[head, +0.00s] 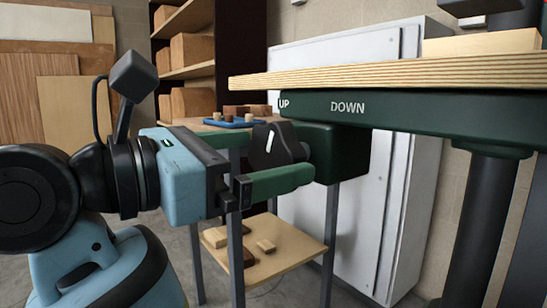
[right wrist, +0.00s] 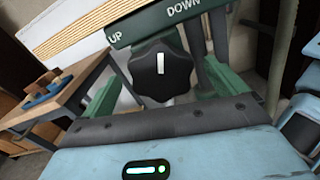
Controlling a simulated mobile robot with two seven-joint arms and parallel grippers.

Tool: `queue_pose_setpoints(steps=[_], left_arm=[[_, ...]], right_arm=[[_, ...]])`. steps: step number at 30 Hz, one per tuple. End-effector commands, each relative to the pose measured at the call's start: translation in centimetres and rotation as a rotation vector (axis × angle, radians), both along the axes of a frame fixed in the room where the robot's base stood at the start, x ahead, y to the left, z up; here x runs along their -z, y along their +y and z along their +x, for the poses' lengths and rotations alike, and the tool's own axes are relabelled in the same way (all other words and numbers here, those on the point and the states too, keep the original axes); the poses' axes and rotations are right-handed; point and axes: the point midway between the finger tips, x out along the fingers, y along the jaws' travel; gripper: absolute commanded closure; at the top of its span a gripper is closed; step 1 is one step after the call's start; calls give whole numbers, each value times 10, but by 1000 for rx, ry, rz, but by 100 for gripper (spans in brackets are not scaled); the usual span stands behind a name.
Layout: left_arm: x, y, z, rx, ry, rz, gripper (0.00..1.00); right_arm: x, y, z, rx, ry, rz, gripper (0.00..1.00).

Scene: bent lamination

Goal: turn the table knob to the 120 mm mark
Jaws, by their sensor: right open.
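The table knob (head: 271,150) is black and lobed with a white pointer line. It sits at the side of a dark green housing under the wooden table top. In the right wrist view the knob (right wrist: 160,75) faces me below the UP and DOWN lettering, its line close to upright. My right gripper (head: 297,166) is open, with its green fingers reaching along either side of the knob. In the wrist view the fingers (right wrist: 160,88) stand apart from it with visible gaps; whether either touches is unclear. No millimetre scale is legible. My left gripper is out of view.
The layered table top (head: 390,72) and its green rail (head: 420,112) lie just above and right of the knob. A blue tray (head: 232,123) with blocks stands on a shelved stand behind. A white cabinet (head: 385,215) stands at the back. Boxes fill shelves at left.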

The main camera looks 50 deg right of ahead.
Motion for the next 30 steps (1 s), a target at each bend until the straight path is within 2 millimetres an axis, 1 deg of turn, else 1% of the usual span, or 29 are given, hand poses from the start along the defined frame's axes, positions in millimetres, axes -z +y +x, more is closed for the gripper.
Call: queue_pose_setpoints(steps=[1,3,6,10,17,20,27,30], left_arm=[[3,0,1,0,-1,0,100],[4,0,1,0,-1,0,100],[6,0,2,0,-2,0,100],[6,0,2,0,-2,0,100],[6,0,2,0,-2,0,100],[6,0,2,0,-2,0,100],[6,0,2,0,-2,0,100],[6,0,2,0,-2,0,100]], right_arm=[[1,-7,-2,2,-4,-2,3],[1,-15,-4,1,-3,-2,3],[0,-23,-6,1,-2,-2,3],[0,-28,-7,0,-2,-1,3],[0,-28,-7,-1,-1,0,3],[0,-28,-7,-1,-1,0,15],[0,-28,-7,-1,-1,0,46],[0,-28,-7,-1,-4,-1,46]])
